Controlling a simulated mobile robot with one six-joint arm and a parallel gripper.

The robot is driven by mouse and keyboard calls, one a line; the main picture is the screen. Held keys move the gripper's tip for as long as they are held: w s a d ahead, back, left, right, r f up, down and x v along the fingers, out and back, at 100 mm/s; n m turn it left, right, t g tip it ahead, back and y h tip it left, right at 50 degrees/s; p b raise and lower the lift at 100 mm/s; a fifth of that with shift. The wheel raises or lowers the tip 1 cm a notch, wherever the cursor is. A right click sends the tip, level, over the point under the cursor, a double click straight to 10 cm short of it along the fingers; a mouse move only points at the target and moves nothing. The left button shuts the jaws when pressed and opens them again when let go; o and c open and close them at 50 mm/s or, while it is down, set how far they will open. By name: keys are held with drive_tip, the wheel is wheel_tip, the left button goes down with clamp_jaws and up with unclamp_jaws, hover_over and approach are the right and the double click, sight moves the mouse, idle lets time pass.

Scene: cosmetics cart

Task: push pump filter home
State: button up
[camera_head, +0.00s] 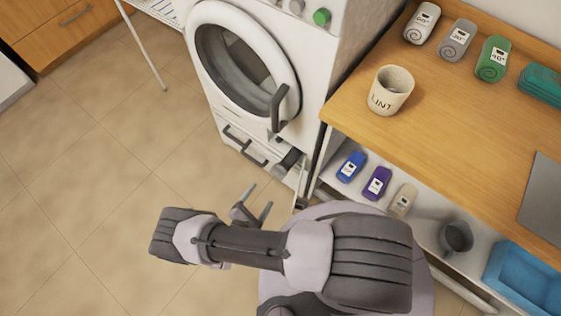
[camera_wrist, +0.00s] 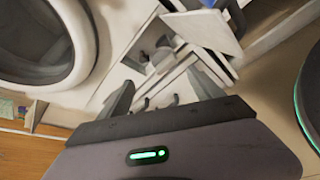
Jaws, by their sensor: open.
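The white washing machine (camera_head: 210,90) stands at the upper middle of the head view, its round door closed. At its lower right front, a small flap (camera_head: 300,180) stands open. A dark grey part (camera_head: 290,160), apparently the pump filter, shows beside the flap. In the wrist view a grey rounded piece (camera_wrist: 162,58) sits in the pale opening ahead of my fingers; how far it sticks out I cannot tell. My gripper (camera_head: 257,203) is open with nothing between its fingers, low in front of the machine and apart from the filter. It also shows in the wrist view (camera_wrist: 164,92).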

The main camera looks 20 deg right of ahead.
sight(279, 171)
drive_tip(key=shift+n+t, duration=0.3)
drive_tip(key=shift+n, duration=0.1)
drive_tip(key=b+x, duration=0.1)
drive_tip(key=x, duration=0.4)
drive_tip(key=f+b+x, duration=0.1)
drive_tip(key=b+x, duration=0.1)
drive_tip(key=x, duration=0.4)
drive_tip(key=s+f+b+x, duration=0.1)
drive_tip(key=b+x, duration=0.1)
drive_tip(key=x, duration=0.4)
drive_tip(key=shift+w+d, duration=0.35)
drive_tip(key=shift+w, duration=0.1)
drive_tip(key=shift+c, duration=0.2)
